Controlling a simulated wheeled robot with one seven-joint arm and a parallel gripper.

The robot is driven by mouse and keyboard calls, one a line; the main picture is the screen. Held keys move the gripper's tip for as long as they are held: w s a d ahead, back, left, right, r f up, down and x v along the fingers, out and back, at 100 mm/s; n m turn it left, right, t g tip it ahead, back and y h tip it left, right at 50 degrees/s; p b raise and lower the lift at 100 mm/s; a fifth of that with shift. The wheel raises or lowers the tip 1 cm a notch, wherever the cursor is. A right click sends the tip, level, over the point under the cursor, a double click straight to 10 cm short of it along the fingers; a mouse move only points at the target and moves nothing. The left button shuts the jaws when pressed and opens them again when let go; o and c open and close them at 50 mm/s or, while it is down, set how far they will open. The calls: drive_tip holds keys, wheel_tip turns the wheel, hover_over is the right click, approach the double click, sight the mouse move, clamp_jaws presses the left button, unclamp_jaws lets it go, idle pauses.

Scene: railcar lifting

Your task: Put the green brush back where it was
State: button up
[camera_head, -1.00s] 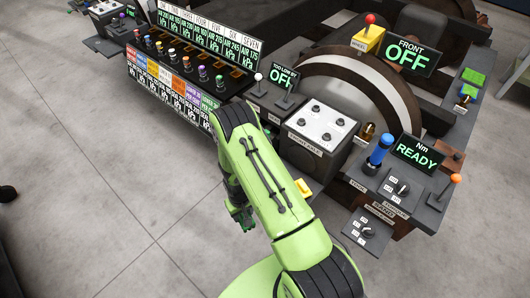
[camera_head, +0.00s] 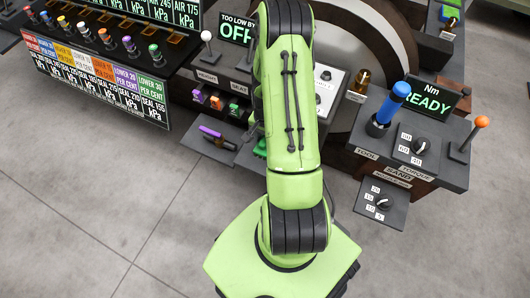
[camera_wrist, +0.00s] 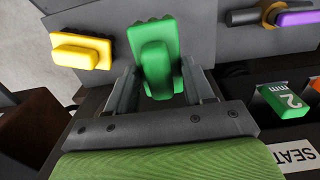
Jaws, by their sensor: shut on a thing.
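The green brush (camera_wrist: 155,50) sits between the two fingers of my gripper (camera_wrist: 160,82) in the wrist view. My gripper is shut on it. The brush is over a flat grey panel, beside a yellow brush (camera_wrist: 80,50) and apart from it. I cannot tell whether the green brush touches the panel. In the head view a small part of green (camera_head: 261,147) shows at the left edge of my arm, and my arm hides the gripper.
A purple-handled tool (camera_head: 215,135) lies on the grey shelf to the left. Coloured blocks sit in slots near it, including a green one marked 2 mm (camera_wrist: 286,101). A knob box (camera_head: 380,202) and a blue-handled tool (camera_head: 389,108) stand to the right.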

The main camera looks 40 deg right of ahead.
wheel_tip(320, 180, down, 5)
drive_tip(key=shift+f+b, duration=0.2)
drive_tip(key=shift+b, duration=0.7)
drive_tip(key=shift+r, duration=0.1)
drive_tip(key=o, duration=1.4)
